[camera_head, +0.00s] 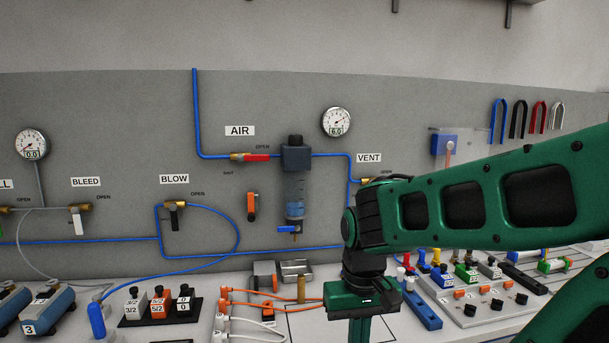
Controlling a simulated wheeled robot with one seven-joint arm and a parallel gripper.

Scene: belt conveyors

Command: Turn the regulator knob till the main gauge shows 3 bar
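The regulator (294,185) hangs on the grey panel, with a dark knob (295,140) on top and a clear bowl below. The main gauge (337,122), up and right of it, has a display that reads 6.0. A second gauge (31,144) at the far left reads 0.0. My gripper (362,330) points down at the right of the regulator, lower than the knob and apart from it. Its fingertips are below the picture's edge, so its opening is hidden.
The AIR valve (256,157) has a red handle on the blue line. The VENT valve (366,181) is partly behind my arm. BLOW (174,207) and BLEED (79,208) valves are at left. Blocks and hoses crowd the bench. The panel above the knob is free.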

